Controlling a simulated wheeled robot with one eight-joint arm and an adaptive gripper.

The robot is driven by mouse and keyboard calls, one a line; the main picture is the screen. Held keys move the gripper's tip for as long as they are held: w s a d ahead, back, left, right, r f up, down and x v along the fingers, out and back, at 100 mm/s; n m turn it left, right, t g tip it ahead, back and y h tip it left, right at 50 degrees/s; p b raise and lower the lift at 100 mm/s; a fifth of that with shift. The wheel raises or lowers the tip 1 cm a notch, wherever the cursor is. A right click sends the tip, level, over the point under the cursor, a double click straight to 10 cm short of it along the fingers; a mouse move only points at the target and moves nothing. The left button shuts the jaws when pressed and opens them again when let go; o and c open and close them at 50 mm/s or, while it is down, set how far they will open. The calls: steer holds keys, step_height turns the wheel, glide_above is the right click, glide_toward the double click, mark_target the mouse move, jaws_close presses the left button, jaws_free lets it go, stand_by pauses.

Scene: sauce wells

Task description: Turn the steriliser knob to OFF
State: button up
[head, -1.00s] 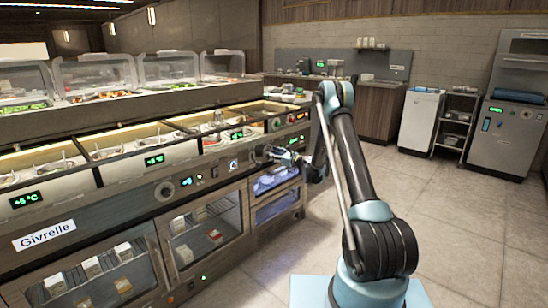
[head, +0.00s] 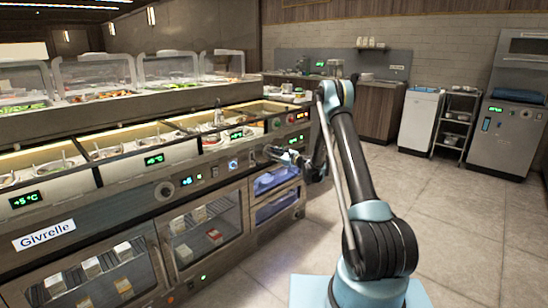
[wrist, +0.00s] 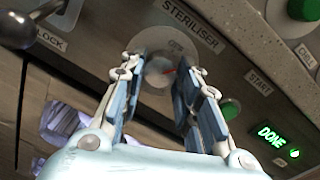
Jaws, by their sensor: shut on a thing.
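The fingers cover parts of the knob's sides. In the head view my gripper (head: 272,152) is at the counter's front panel, and the knob is hard to make out there.
A green START button (wrist: 230,108) and a green DONE display (wrist: 271,136) are right of the knob. A dark lever knob (wrist: 42,30) marked LOCK is at upper left. Glass-fronted cabinets (head: 205,232) lie below the panel. The floor (head: 450,210) to the right is clear.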

steer(key=shift+s+a+r+n, duration=0.1)
steer(key=shift+n, duration=1.55)
steer(key=shift+a+n, duration=0.1)
steer(key=shift+n, duration=1.55)
steer(key=o, duration=1.1)
steer(key=shift+c, duration=0.2)
steer(key=shift+d, duration=0.2)
steer(key=v, duration=1.1)
steer(key=shift+s+d, duration=0.2)
steer(key=shift+s, duration=0.1)
steer(key=shift+r+h, duration=0.1)
steer(key=shift+h, duration=0.2)
